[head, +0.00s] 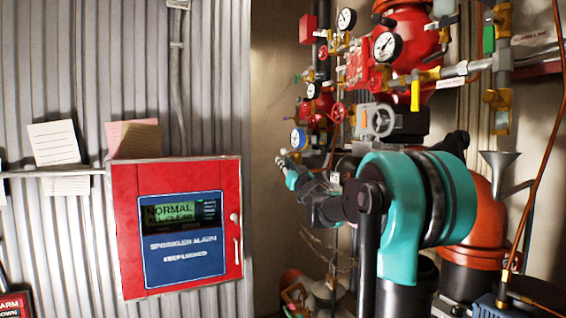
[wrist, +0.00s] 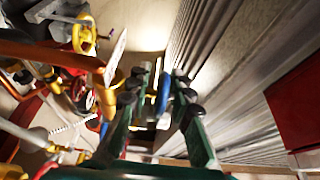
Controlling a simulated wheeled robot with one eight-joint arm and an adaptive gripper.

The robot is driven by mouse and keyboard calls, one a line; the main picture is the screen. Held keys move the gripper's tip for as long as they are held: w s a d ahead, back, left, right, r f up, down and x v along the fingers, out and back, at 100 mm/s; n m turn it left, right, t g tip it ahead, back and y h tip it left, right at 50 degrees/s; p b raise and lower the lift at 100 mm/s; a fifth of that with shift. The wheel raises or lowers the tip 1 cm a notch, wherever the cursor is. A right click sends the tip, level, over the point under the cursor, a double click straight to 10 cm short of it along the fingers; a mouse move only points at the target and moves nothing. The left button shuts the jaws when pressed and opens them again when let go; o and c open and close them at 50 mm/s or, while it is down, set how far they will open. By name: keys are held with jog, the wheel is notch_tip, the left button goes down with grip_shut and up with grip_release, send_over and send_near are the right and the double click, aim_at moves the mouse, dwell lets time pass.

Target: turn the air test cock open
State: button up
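My gripper (head: 286,160) is at the end of my teal arm, beside the left edge of the valve pipework and just below a blue-rimmed gauge (head: 298,138). In the wrist view its two green fingers (wrist: 156,84) stand apart, with a blue round edge, probably that gauge, showing beyond and between them. Nothing is clearly held. I cannot tell for sure which fitting is the air test cock; small brass fittings (wrist: 109,74) lie just left of the fingers. A yellow lever (head: 415,92) hangs from a pipe valve at the upper right, well away from my gripper.
A red sprinkler alarm panel (head: 127,225) is on the corrugated wall (head: 215,80) at left. A copper pipe (wrist: 50,52) runs close to the fingers' left.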

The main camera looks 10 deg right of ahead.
jog(key=shift+x, duration=0.85)
jog(key=shift+c, duration=0.2)
grip_shut()
jog(key=shift+w+a+f+g+h, duration=0.1)
jog(key=shift+f+g+h, duration=0.25)
jog(key=shift+g, duration=0.7)
jog(key=shift+w+f+g+h, duration=0.1)
jog(key=shift+f+g+h, duration=0.3)
jog(key=shift+g, duration=0.65)
jog(key=shift+o, duration=0.2)
grip_release()
